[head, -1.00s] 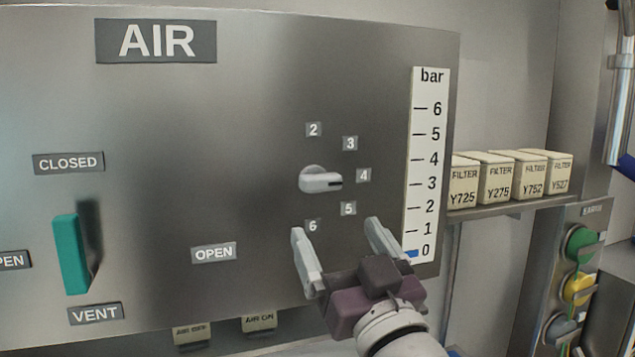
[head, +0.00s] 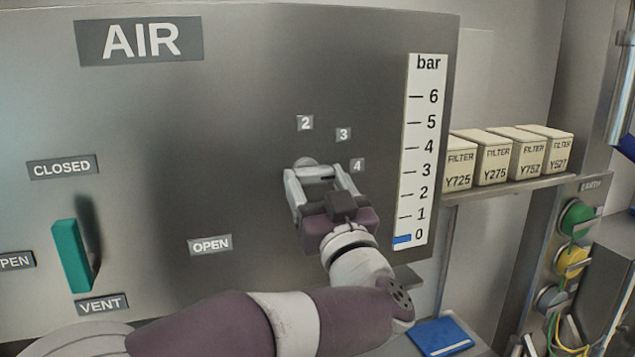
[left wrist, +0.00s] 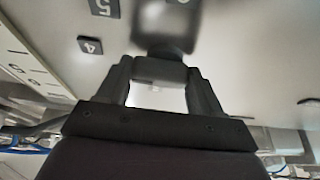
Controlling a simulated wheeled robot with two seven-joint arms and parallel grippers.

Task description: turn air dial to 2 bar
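The blue gauge mark (head: 402,239) is at 0 bar. My right gripper is not in view.
A green lever (head: 71,257) stands out from the panel at left, pointing down toward VENT. Filter boxes (head: 491,164) sit on a shelf to the right. Coloured knobs (head: 575,219) are at far right. The panel right around the upper dial labels is clear.

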